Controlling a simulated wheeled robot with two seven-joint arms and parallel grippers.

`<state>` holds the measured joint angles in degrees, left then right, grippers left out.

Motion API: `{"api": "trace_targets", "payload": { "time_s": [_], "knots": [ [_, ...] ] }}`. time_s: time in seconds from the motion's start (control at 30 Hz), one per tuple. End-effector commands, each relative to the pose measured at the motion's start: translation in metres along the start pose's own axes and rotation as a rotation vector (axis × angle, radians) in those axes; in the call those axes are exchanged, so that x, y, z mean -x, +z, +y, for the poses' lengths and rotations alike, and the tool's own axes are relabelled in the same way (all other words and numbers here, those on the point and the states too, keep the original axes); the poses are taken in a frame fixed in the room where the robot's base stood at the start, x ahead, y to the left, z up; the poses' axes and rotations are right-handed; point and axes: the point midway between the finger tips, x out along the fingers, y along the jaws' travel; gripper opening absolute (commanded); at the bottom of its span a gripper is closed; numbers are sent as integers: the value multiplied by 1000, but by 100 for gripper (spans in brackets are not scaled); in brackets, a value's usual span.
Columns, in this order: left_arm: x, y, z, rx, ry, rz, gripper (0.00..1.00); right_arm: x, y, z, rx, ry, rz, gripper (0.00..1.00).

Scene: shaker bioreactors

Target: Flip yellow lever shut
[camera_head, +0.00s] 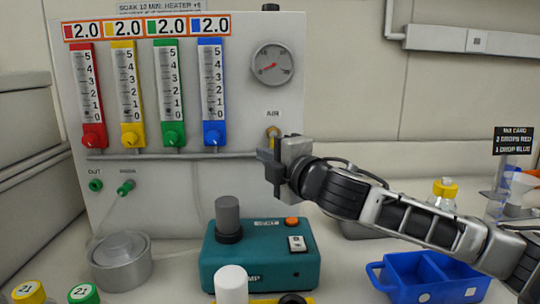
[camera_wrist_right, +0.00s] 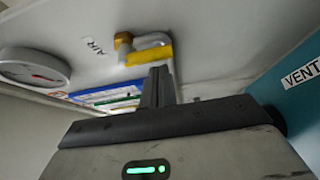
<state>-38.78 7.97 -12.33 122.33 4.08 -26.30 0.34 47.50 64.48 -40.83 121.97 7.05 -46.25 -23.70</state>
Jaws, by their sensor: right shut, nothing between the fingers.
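The yellow lever (camera_head: 272,131) is on the valve below the word AIR on the white panel, and my right gripper partly hides it in the head view. In the right wrist view the yellow lever (camera_wrist_right: 150,54) shows as a short yellow bar beside a brass fitting (camera_wrist_right: 123,42) and a pale curved pipe. My right gripper (camera_head: 268,160) is just below the lever with its fingers closed and empty. In the wrist view its fingertips (camera_wrist_right: 160,74) are very near the lever's end; I cannot tell whether they touch. My left gripper is not in view.
A round gauge (camera_head: 272,64) is above the valve, and several coloured flow meters are on the left of the panel. A teal pump box (camera_head: 262,262) stands below my right gripper.

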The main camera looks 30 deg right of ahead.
Motion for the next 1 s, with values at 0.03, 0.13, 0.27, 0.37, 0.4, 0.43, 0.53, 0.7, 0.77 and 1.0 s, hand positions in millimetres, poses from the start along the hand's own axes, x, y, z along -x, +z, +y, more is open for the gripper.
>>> {"api": "trace_targets", "payload": {
  "time_s": [0.03,0.13,0.27,0.37,0.4,0.43,0.53,0.7,0.77,1.0],
  "knots": [
    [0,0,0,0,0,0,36,1,3,0,1,0,-1,0],
    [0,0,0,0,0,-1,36,2,5,0,-1,0,0,0],
    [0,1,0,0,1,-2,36,2,5,0,-2,0,1,0],
    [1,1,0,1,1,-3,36,2,5,0,-2,0,1,0],
    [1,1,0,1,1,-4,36,2,5,0,-2,0,1,0],
    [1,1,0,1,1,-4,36,2,5,0,-1,0,0,0],
    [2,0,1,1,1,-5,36,3,6,1,4,-4,-1,0],
    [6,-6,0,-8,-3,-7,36,6,11,2,35,-23,-9,0],
    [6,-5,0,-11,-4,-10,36,6,12,1,41,-27,-10,0],
    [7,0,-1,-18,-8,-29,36,9,16,1,70,-44,-17,0]
  ]
}}
